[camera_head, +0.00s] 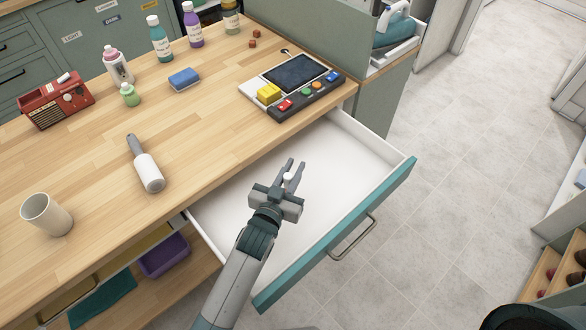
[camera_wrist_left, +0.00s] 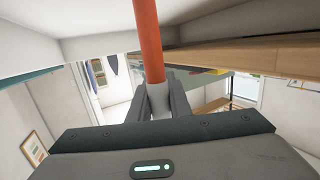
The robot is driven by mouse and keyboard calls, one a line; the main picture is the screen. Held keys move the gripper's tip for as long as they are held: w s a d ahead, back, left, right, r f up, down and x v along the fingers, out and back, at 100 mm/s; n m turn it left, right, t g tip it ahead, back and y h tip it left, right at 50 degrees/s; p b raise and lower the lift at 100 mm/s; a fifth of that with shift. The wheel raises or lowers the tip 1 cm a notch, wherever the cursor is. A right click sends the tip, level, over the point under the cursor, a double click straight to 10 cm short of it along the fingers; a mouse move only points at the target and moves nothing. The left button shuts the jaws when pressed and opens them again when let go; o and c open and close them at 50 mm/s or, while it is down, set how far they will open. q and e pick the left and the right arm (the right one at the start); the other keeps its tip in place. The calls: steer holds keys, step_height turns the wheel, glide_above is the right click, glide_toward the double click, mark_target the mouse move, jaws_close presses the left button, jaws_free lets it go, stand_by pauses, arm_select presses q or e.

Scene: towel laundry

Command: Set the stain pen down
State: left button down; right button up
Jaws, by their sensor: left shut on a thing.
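My left gripper (camera_head: 294,171) is over the open drawer (camera_head: 386,141) in the head view, its fingers pointing toward the counter. It is shut on the stain pen, whose small white end (camera_head: 287,177) shows between the fingers. In the left wrist view, the stain pen (camera_wrist_left: 148,42) is a long orange-red rod with a pale part between the fingers (camera_wrist_left: 160,100). Its far end runs out of the top of that view. Whether the pen touches the drawer floor I cannot tell. My right gripper is not in view.
The white drawer floor looks empty around the gripper. On the wooden counter (camera_head: 205,120) are a lint roller (camera_head: 149,172), a cup (camera_head: 46,214), a blue sponge (camera_head: 184,78), a red radio (camera_head: 57,100), several bottles and a button panel (camera_head: 306,96) near the drawer's back.

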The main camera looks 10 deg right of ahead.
arm_select(q)
steer(key=shift+f, duration=0.1)
steer(key=c, duration=2)
jaws_free()
steer(key=shift+f, duration=0.1)
steer(key=shift+c, duration=0.2)
steer(key=o, duration=0.4)
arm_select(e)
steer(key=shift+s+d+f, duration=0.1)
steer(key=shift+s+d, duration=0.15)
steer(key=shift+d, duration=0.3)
arm_select(q)
steer(key=shift+r, duration=0.2)
